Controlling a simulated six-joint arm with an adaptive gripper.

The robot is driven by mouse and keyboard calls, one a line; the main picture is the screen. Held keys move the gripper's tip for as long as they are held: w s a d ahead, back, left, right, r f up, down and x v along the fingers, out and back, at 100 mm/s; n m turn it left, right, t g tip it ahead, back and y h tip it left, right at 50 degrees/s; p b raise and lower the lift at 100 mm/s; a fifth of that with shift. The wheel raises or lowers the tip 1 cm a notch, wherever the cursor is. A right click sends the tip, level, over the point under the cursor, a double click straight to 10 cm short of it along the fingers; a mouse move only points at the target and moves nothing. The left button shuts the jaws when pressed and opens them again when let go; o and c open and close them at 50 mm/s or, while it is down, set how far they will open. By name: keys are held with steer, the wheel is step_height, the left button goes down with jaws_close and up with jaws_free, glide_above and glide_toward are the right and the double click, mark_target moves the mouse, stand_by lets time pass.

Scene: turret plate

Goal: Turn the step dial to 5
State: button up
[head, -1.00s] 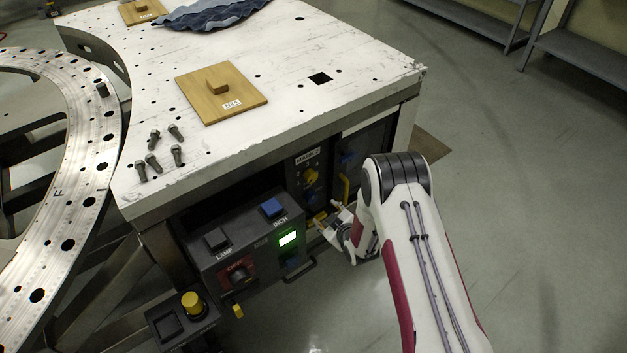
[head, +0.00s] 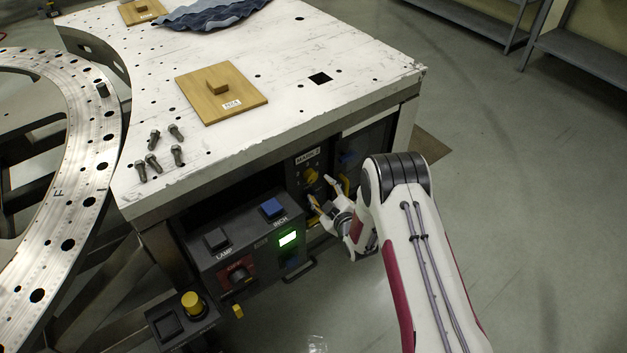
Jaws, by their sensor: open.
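The lower part of the panel is partly hidden behind my gripper.
The tabletop (head: 300,60) overhangs the panel. Open floor lies right.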

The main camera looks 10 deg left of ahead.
mark_target(312, 179)
steer(key=shift+x, duration=3.7)
steer(key=c, duration=1.1)
